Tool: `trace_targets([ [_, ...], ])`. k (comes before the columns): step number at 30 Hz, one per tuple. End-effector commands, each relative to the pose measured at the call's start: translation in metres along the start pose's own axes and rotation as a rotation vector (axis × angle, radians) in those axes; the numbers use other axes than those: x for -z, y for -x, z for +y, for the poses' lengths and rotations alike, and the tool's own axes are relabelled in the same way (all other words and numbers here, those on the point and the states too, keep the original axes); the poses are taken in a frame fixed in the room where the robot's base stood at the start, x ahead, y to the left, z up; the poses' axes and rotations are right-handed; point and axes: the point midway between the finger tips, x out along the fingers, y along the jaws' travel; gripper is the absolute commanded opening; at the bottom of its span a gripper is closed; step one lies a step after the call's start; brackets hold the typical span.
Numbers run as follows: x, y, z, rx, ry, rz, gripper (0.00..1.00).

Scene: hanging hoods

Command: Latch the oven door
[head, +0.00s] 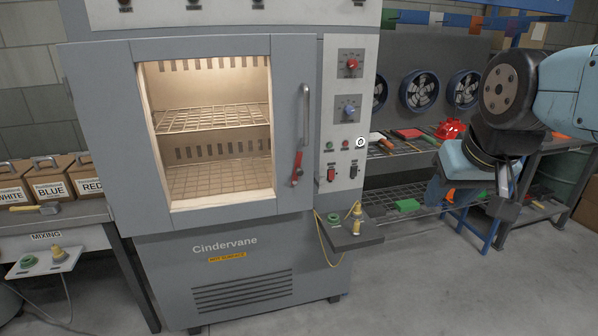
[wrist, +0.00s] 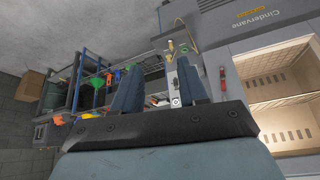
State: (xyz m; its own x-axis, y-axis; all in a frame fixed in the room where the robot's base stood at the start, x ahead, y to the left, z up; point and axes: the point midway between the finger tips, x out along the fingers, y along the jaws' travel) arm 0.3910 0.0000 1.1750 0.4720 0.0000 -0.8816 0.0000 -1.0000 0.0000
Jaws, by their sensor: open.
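The grey oven (head: 225,245) stands left of centre in the head view. Its door (head: 108,130) has a large window showing lit wire racks, and a vertical bar handle (head: 305,103) at its right side. Below the handle a red latch lever (head: 297,167) hangs roughly downward. I cannot tell whether the door is fully flush. In the wrist view, the red lever (wrist: 222,74) shows right of the fingers, beside the lit window. My gripper (head: 474,192) is at the right of the head view, well away from the lever. Its fingers (wrist: 160,88) are apart, with nothing held between them.
A control panel (head: 344,120) with knobs and switches is right of the door. A small shelf (head: 348,232) with a yellow-corded item juts out below it. Wire shelves (head: 405,147) with tools and fans stand behind my arm. The floor in front is clear.

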Motion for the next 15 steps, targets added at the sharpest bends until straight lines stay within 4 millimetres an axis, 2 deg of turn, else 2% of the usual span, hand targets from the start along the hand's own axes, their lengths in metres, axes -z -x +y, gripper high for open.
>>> trace_targets([
  [1,0.0,0.0,0.0,0.0,0.0,0.0,0.43],
  [4,0.002,-0.001,-0.001,0.001,0.001,0.003,0.52],
  [8,0.018,-0.012,-0.003,0.01,0.009,0.029,0.52],
  [15,0.08,-0.061,-0.022,0.049,0.035,0.159,0.52],
])
